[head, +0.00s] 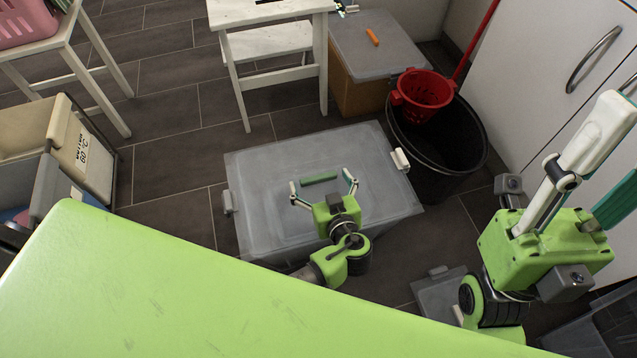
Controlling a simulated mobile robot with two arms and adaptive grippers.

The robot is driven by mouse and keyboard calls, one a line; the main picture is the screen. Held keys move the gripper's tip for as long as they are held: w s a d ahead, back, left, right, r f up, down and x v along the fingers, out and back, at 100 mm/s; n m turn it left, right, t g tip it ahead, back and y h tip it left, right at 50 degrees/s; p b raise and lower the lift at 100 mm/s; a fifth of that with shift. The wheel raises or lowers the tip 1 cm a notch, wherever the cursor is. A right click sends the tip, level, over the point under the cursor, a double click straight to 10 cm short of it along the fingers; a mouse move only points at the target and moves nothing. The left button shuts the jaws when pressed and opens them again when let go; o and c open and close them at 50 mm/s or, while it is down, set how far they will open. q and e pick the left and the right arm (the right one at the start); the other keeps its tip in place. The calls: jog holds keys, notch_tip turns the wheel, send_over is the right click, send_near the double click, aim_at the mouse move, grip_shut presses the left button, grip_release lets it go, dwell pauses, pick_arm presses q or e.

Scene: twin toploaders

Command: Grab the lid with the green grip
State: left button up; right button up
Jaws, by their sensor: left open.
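The lid with the green grip (265,205) is a wide grey translucent lid on a large low box, in the middle of the head view. Its green grip (320,179) is a short bar near the lid's centre. My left gripper (322,186) is open over this lid. In the picture its two fingertips lie on either side of the green grip, apart from it. I cannot tell how high above the lid they are. My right gripper (618,150) is at the right edge, away from the lid, with its fingertips partly cut off.
A second box with a grey lid (350,50) and an orange grip (372,37) stands behind. A black bin (455,150) with a red bucket (424,90) stands to the right of the large box. A white step stool (270,45) is behind; bins (75,150) stand left. Tiled floor (165,185) is clear at left.

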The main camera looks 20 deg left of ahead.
pick_arm(q)
jog(key=shift+w, duration=0.1)
jog(key=c, duration=1.4)
jog(key=shift+r, duration=0.1)
